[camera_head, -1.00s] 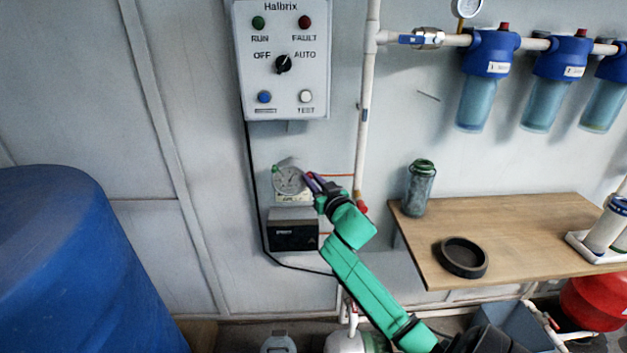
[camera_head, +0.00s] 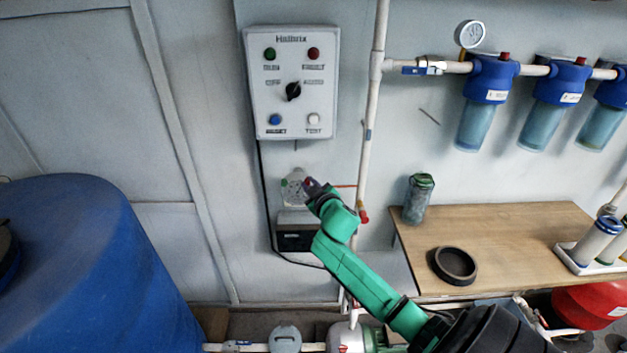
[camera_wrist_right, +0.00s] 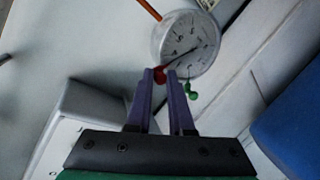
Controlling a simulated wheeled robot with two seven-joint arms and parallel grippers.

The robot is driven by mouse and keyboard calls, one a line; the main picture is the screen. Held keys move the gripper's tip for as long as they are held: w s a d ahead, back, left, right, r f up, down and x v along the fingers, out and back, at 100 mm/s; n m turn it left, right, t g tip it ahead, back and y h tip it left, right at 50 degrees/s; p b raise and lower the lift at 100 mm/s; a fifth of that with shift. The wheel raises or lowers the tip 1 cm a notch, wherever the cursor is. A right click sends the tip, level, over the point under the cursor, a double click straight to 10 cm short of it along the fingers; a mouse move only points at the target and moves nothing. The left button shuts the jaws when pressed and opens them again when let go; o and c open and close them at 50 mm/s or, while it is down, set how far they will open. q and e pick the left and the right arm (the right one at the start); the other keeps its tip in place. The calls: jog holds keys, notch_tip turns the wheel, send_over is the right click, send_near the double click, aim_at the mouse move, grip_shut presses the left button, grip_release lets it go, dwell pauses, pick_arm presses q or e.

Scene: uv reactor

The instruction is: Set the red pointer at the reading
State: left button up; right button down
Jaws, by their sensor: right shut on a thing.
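The round dial gauge (camera_head: 291,189) is on the wall under the control panel, its right side covered by my right gripper (camera_head: 309,184). In the right wrist view the dial (camera_wrist_right: 187,44) has a pale face with dark marks and a dark needle. The red pointer's knob (camera_wrist_right: 159,75) sits at the dial's rim, between the fingertips of my right gripper (camera_wrist_right: 166,72), which is shut on it. A green knob (camera_wrist_right: 191,92) hangs at the rim beside the fingers. The scale figures are too small to read. My left gripper is not in view.
The control panel (camera_head: 292,84) is above the dial and a dark box (camera_head: 297,240) is below it. A white vertical pipe (camera_head: 370,130) runs close on the right. A wooden table (camera_head: 520,235) holds a bottle (camera_head: 417,199) and a black ring (camera_head: 455,265). A blue tank (camera_head: 90,270) stands left.

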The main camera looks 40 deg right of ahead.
jog(key=shift+w+a, duration=0.1)
jog(key=shift+a, duration=0.15)
dwell(0.3)
jog(key=c, duration=0.8)
grip_release()
jog(key=shift+w, duration=0.1)
jog(key=shift+c, duration=0.2)
jog(key=b+v, duration=0.1)
jog(key=v, duration=1.3)
jog(key=shift+s+r, duration=0.2)
jog(key=shift+s, duration=0.05)
jog(key=shift+a, duration=0.1)
